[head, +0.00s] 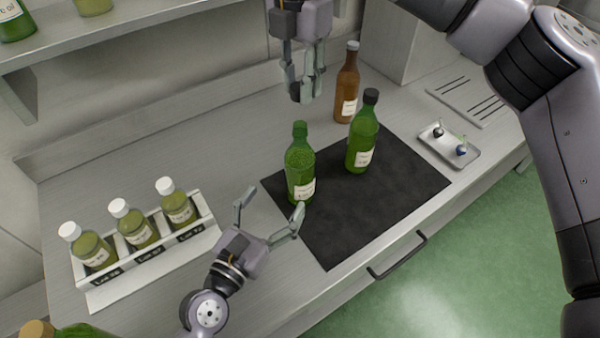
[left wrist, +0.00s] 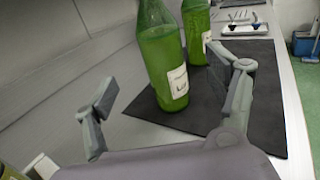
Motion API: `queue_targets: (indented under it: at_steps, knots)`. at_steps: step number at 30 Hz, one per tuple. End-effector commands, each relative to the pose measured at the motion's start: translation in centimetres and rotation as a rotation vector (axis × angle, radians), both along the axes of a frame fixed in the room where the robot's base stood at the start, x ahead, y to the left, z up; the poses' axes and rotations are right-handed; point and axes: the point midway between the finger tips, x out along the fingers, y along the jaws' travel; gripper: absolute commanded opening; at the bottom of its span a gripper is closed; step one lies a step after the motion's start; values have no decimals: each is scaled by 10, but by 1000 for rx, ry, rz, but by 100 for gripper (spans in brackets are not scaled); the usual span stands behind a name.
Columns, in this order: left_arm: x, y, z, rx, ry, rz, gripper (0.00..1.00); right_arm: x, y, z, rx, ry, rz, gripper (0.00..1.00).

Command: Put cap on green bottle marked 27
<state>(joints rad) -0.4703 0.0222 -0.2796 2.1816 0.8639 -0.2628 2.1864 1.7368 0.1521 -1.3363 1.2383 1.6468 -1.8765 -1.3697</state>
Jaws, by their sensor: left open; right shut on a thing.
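A green bottle (head: 300,170) without a dark cap stands upright on the black mat (head: 345,235); it also shows in the left wrist view (left wrist: 164,62). A second green bottle (head: 362,140) with a black cap stands to its right. Their label numbers are too small to read. My left gripper (head: 272,207) is open and empty, in front of the uncapped bottle and apart from it. My right gripper (head: 303,88) points down above and behind that bottle. It is shut on a small dark thing (head: 295,91), apparently a cap, mostly hidden by the fingers.
A brown bottle (head: 347,85) stands behind the mat. A small tray (head: 465,160) with two small items and a slotted plate (head: 466,100) lie right. A white rack (head: 150,262) of three white-capped bottles stands left. A shelf (head: 120,35) overhangs the upper left.

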Motion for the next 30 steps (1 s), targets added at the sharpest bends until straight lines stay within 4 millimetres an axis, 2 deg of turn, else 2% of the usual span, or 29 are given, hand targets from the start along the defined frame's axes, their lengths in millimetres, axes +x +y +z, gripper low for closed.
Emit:
queue_targets:
  at_steps: [5,18,24,30]
  knots:
    - [17,-8,1,-3,-3,1,79,0,0,0,0,0,-1,16]
    - [88,-43,1,0,-1,1,79,0,0,0,0,0,-1,16]
    - [104,-51,0,-1,0,1,79,0,0,0,0,0,-1,16]
    - [107,-53,0,0,1,1,79,0,0,0,0,0,0,16]
